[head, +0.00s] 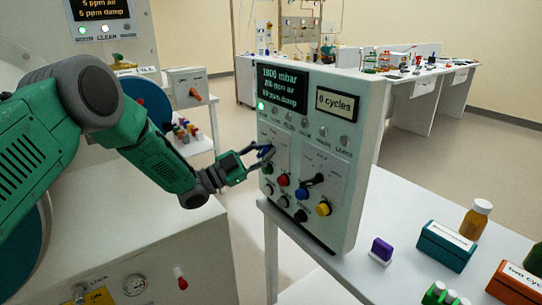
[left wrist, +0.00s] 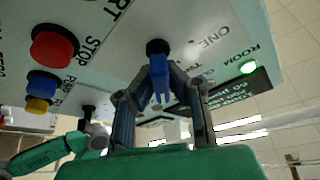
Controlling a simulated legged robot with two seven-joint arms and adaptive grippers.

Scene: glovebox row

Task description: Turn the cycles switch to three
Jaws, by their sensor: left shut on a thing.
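The blue switch knob (head: 266,151) is on the left plate of the white control panel (head: 345,225). My left gripper (head: 261,155) is at this knob. In the left wrist view its two fingers (left wrist: 160,92) close on the blue knob (left wrist: 158,70) from both sides. The word "ONE" stands beside the knob; the other labels are cut off or blurred, so its setting cannot be read. The panel's small display (head: 337,104) seems to read "0 cycles". A green arm part, apparently my right arm, shows low in the left wrist view; its gripper is unclear.
A black lever switch (head: 313,181) and several coloured buttons, including a red one (head: 283,181) and a yellow one (head: 323,208), sit close to the knob. The white table (head: 400,205) holds a purple block (head: 381,248), teal box (head: 447,245) and orange box (head: 514,283).

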